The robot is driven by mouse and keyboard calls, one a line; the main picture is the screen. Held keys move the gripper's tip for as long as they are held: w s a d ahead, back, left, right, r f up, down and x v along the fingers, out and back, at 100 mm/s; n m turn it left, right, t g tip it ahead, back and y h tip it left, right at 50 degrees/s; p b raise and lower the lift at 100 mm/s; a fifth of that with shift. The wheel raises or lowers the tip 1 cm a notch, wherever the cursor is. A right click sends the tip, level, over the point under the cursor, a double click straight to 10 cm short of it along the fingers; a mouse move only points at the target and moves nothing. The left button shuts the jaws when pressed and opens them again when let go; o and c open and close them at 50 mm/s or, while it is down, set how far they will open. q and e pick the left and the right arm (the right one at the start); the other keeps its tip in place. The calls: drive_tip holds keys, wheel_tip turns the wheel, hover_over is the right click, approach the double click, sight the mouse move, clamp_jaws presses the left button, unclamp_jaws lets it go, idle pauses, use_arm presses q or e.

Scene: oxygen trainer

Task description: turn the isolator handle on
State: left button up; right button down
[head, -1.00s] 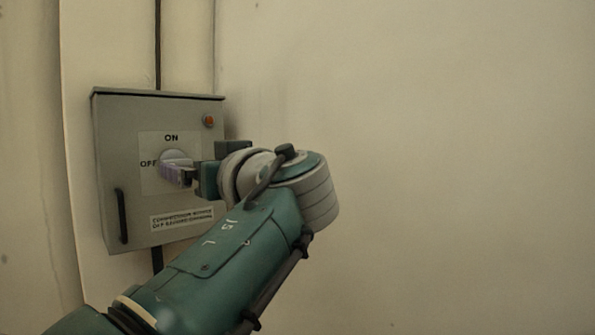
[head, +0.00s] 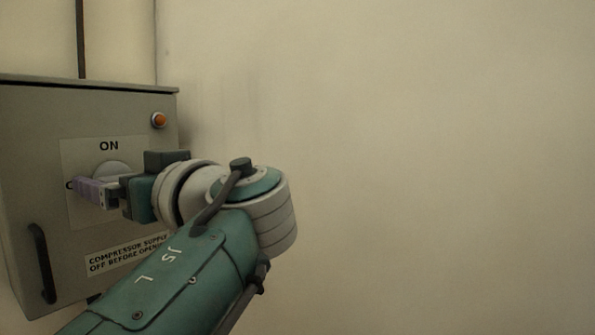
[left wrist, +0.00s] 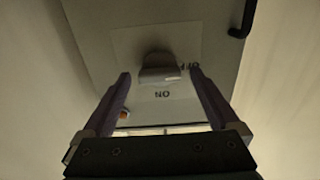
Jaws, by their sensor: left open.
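The isolator handle (head: 112,168) is a grey round knob on a pale plate (head: 75,153) on the front of a grey box. "ON" is printed above it. The "OFF" label at its left is mostly covered by my fingers in the head view. My left gripper (head: 92,191), with purple fingers, is open in front of the knob and hides its lower part. In the left wrist view the plate is upside down and the handle's grip (left wrist: 160,73) lies ahead, between the two spread fingertips. Contact cannot be told. My right gripper is not in view.
The grey box (head: 25,140) has an orange lamp (head: 159,120) at upper right, a dark door handle (head: 42,263) at lower left and a warning label (head: 125,255). A conduit (head: 81,40) runs up from it. The wall (head: 430,150) at right is bare.

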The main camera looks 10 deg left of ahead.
use_arm(q)
drive_tip(key=c, duration=1.4)
drive_tip(key=shift+m, duration=0.4)
drive_tip(key=m+p, duration=0.3)
drive_tip(key=m, duration=0.5)
drive_tip(key=m+p, duration=0.3)
drive_tip(key=m, duration=0.6)
drive_tip(key=shift+w+f, duration=0.15)
drive_tip(key=shift+m, duration=0.3)
